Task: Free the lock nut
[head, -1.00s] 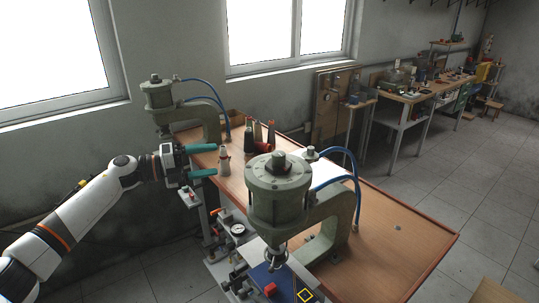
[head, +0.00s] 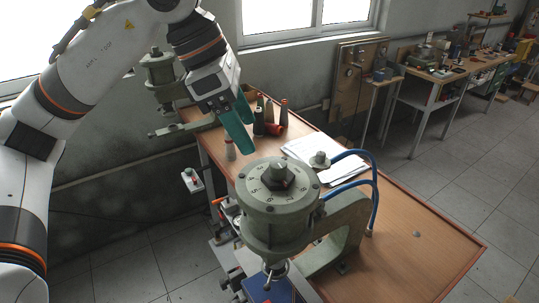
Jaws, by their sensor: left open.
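The near pneumatic press has a round grey-green head (head: 277,204) with a numbered dial on top. A dark nut (head: 279,173) sits at the centre of the dial; I take it for the lock nut. My left gripper (head: 238,128) has green fingers and points down, above and behind the press head at its left. It is apart from the nut and holds nothing that I can see. The second press (head: 160,70) stands at the back left, partly hidden by my left arm. My right gripper is not in view.
Several bottles or spools (head: 269,119) stand on the wooden bench (head: 420,262), with one red one lying down. White papers (head: 318,155) lie behind the press. Blue hoses (head: 373,190) arch at its right. The bench's right part is mostly clear.

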